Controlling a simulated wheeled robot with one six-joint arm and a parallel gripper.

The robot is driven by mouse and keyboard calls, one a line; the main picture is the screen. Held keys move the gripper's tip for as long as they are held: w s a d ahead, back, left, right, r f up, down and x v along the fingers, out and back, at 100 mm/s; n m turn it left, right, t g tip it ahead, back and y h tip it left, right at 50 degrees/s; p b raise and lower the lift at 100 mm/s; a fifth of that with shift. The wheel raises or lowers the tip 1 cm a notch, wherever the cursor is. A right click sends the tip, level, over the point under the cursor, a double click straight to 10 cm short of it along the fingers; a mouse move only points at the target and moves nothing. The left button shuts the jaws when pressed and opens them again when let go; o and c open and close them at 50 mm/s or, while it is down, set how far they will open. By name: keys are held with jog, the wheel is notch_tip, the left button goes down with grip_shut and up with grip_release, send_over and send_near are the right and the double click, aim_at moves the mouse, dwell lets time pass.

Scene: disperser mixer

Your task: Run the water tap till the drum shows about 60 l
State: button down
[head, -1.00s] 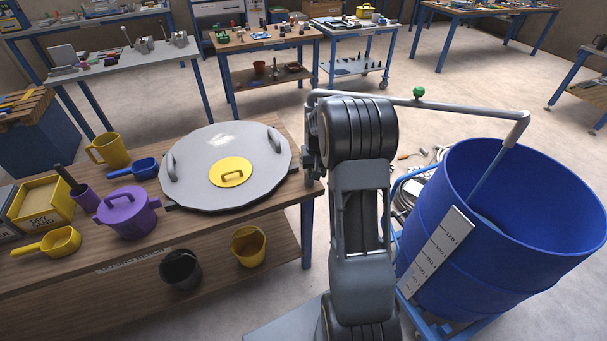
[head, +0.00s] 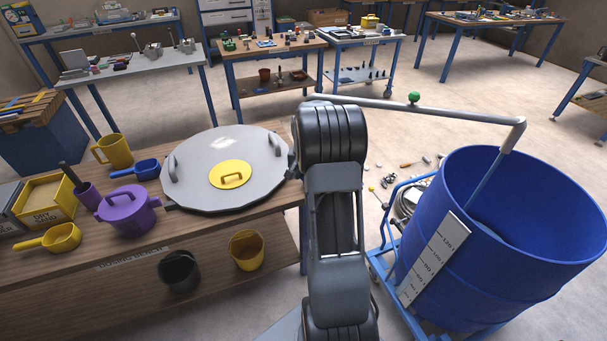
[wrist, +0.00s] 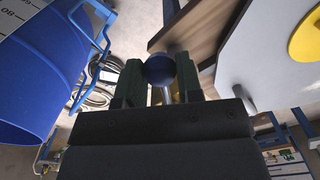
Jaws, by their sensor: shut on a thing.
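The blue drum (head: 560,250) stands at the right in the head view and fills the left side of the wrist view (wrist: 35,85). Its white scale strip (head: 437,258) has black marks, with 120 l near the top. A grey overhead pipe (head: 460,112) carries a green knob (head: 414,97) and ends in a bend over the drum. A thin grey-blue column (head: 486,182), tube or water, goes down inside. The water level cannot be read. My gripper (wrist: 160,76) is shut on a dark blue ball knob (wrist: 160,69) on a grey stem. My arm hides it in the head view.
The bench at the left holds a grey lid (head: 205,190), a purple pot (head: 128,212) and yellow scoops and jugs. A blue trolley frame (head: 385,262) stands under the drum. A coiled hose (wrist: 98,92) and loose small items lie on the floor behind. Open floor lies farther back.

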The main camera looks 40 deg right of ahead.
jog(key=c, duration=0.8)
grip_release()
notch_tip(320, 180, up, 14)
jog(key=shift+f+b, duration=0.1)
jog(key=shift+b, duration=0.45)
